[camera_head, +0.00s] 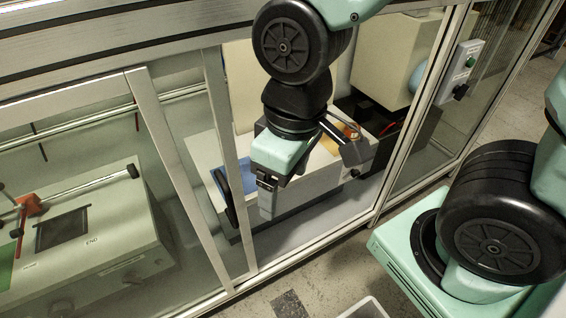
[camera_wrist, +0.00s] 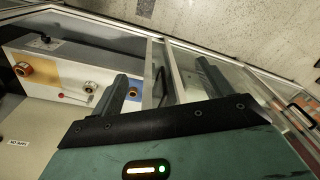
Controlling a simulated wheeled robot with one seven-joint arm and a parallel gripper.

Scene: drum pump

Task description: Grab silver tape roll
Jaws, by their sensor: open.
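My gripper (camera_head: 308,172) is open and empty, above the blue-and-orange-marked bench in the enclosure. A copper-brown roll (camera_wrist: 23,69) lies on the orange area further left. Another ring-shaped end (camera_wrist: 132,93) shows beside the left finger, partly hidden. In the head view my gripper hides much of the bench top.
Metal frame posts (camera_head: 174,165) and glass panels stand close to my arm. A pale machine box (camera_head: 85,240) is at left. A switch box (camera_head: 462,70) is on the right post.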

